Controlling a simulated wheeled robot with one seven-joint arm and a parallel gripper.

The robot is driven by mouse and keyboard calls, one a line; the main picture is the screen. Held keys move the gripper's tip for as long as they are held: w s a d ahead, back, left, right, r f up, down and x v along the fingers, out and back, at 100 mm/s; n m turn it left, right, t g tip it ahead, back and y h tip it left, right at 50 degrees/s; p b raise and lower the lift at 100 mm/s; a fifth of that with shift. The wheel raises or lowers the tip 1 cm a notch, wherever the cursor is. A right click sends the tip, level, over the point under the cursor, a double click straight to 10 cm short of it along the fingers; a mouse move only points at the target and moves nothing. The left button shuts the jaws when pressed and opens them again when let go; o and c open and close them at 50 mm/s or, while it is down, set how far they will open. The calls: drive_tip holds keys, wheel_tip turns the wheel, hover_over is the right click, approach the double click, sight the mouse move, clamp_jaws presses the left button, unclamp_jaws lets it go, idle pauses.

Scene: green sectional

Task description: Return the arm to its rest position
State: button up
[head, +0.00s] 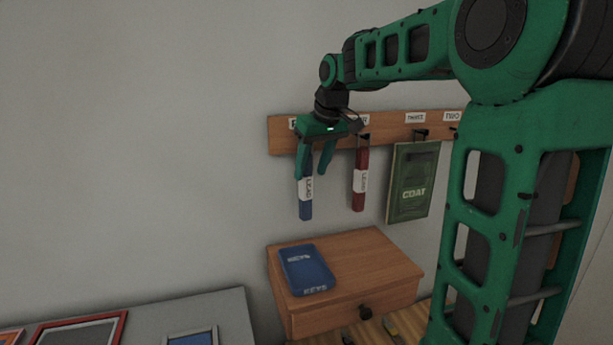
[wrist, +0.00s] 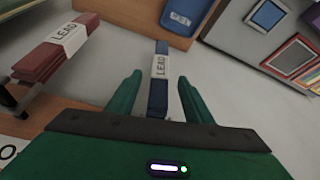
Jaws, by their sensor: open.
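My green gripper (head: 314,165) is open in the head view, at the left end of the wooden hook rail (head: 283,134). A blue strap labelled LEAD (head: 306,205) hangs below and behind its fingers. In the wrist view the blue strap (wrist: 159,95) lies between the two open fingers (wrist: 158,92), with visible gaps on both sides. The top of the strap and its hook are hidden behind my gripper. My arm reaches in from the right.
A red LEAD strap (head: 360,180) and a green COAT packet (head: 412,182) hang to the right on the rail. Below is a wooden drawer box (head: 345,285) with a blue KEYS tray (head: 306,270) on top. A grey surface (head: 237,310) holds frames. The wall at left is clear.

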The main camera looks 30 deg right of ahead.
drive_tip(key=v, duration=0.8)
drive_tip(key=s+f+m+g, duration=0.2)
drive_tip(key=s+f+m, duration=0.1)
drive_tip(key=s+f, duration=0.9)
drive_tip(key=s+f+m+g, duration=0.2)
drive_tip(key=s+f+m, duration=0.2)
drive_tip(key=s+f, duration=0.9)
drive_tip(key=s, duration=0.7)
drive_tip(key=shift+d+g, duration=0.3)
drive_tip(key=shift+d, duration=0.1)
